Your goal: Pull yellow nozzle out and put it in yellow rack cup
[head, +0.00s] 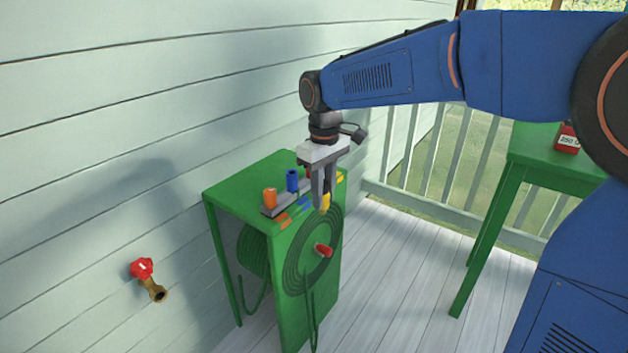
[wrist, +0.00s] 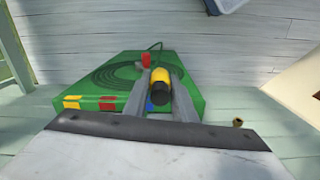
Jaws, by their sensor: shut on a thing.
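My gripper (head: 325,197) points down over the top of the green hose-reel stand (head: 228,196), near its front right edge. It is shut on the yellow nozzle (head: 326,202). In the wrist view, the yellow nozzle (wrist: 161,77) with its dark end shows between the two fingers (wrist: 160,98). Whether its lower end is clear of the stand cannot be told. An orange nozzle (head: 269,198) and a blue nozzle (head: 292,180) stand upright in the grey rack (head: 272,212); a red piece behind my gripper is mostly hidden. The yellow rack cup cannot be made out.
Coloured tabs line the stand's front edge. A red crank handle (head: 323,250) sticks out from the coiled green hose (head: 298,262). A brass tap (head: 155,291) with a red knob is on the left wall. A green table (head: 545,150) stands at right; floor between is clear.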

